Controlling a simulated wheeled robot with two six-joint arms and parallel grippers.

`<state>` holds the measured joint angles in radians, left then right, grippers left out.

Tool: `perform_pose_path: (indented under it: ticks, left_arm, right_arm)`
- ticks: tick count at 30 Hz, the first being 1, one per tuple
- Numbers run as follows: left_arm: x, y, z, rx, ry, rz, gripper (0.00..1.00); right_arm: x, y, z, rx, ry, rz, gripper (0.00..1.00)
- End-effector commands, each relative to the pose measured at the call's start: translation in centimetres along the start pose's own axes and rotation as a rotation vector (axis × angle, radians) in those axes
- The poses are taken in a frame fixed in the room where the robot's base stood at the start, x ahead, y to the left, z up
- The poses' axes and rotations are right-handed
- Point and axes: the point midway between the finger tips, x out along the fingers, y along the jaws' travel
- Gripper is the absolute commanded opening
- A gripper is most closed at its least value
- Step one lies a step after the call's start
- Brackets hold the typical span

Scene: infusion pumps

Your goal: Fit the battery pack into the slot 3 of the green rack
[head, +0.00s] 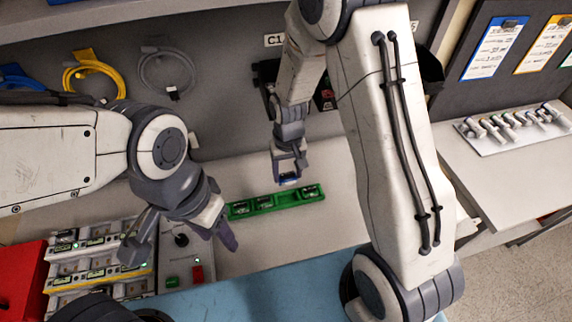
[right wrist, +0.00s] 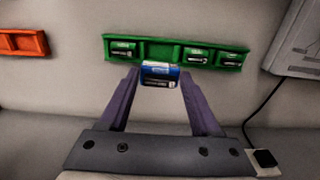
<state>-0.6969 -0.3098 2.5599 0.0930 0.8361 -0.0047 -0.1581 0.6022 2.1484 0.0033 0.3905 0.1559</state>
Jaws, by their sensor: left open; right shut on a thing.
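The green rack (head: 275,205) lies on the light bench in the head view and spans the top of the right wrist view (right wrist: 174,41). One compartment is empty, third from the left in the head view; the others hold packs. My right gripper (head: 289,174) is shut on the battery pack (right wrist: 160,74), which is blue and silver with a dark lower part. The pack is held between the fingertips in front of the rack, near the empty compartment, apparently outside it. My left gripper (head: 183,242) is open and empty, left of the rack.
A red box (head: 28,283) is at the far left. Cables hang on the back wall.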

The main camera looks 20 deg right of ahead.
Motion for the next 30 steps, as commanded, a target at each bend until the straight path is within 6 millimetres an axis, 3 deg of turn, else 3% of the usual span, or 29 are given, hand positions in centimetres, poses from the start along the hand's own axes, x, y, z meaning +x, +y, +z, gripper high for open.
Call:
perform_pose_path:
  ticks: [11, 30]
  left_arm:
    - [1.1, -0.1, 0.1, -0.001, 0.000, 0.000, 0.50]
    - [4.8, -0.3, 0.3, -0.008, 0.000, 0.000, 0.50]
  right_arm:
    - [1.2, 0.1, 0.0, 0.001, 0.000, 0.000, 0.00]
    - [5.7, 0.2, 0.1, 0.003, -0.001, 0.000, 0.00]
